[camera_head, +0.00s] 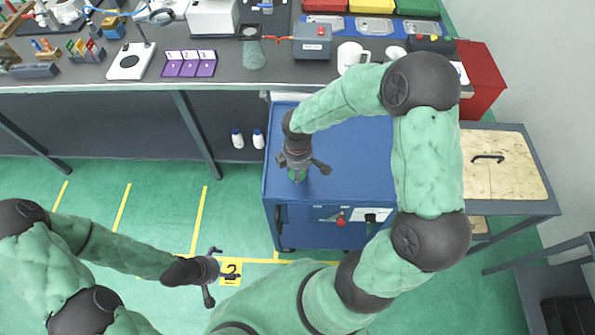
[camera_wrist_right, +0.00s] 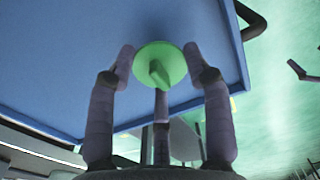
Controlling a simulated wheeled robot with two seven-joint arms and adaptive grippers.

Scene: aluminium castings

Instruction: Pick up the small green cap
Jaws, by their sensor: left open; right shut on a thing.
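The small green cap (camera_head: 297,175) is at my right gripper (camera_head: 300,169), over the left front part of the blue cart top (camera_head: 350,150). In the right wrist view the cap (camera_wrist_right: 160,62) is a round green disc with a raised ridge, held between the fingertips of my right gripper (camera_wrist_right: 159,76). The fingers are shut on it. I cannot tell whether the cap still touches the cart top. In the head view the fingers partly cover it. My left gripper (camera_head: 214,278) is open and empty, low over the green floor near a yellow number 2 marker.
Behind the cart runs a long dark workbench (camera_head: 120,80) with purple numbered holders (camera_head: 190,63), a grey box (camera_head: 312,42) and a white mug (camera_head: 350,57). Two white bottles (camera_head: 258,138) stand beneath it. A wood-topped table (camera_head: 505,165) stands right of the cart.

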